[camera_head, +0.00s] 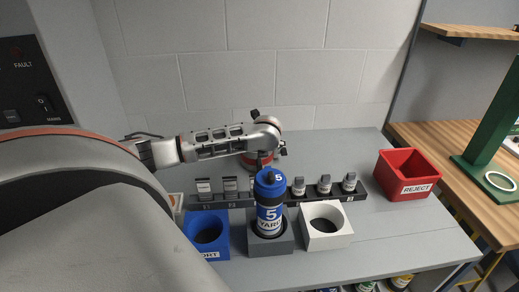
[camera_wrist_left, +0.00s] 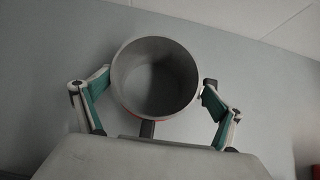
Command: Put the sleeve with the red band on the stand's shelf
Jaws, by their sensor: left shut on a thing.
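My left gripper (camera_head: 268,142) reaches in from the left over the grey bench. In the left wrist view the gripper (camera_wrist_left: 156,82) is shut on a grey, open-ended sleeve (camera_wrist_left: 128,92), with a finger on each side. A thin red edge shows low on the sleeve. In the head view a red-banded part of the sleeve (camera_head: 251,163) shows behind the gripper, mostly hidden. A green stand (camera_head: 492,120) is on the wooden table at the right, cut off by the frame. A wooden shelf (camera_head: 472,33) is at the top right; I cannot tell whether it belongs to the stand.
A blue tube marked 5 (camera_head: 269,213) stands in a grey block (camera_head: 284,243), between a blue block (camera_head: 205,250) and a white block (camera_head: 328,241). A dark rack (camera_head: 352,194) lies behind. A red REJECT bin (camera_head: 408,187) and a white ring (camera_head: 499,181) are at the right.

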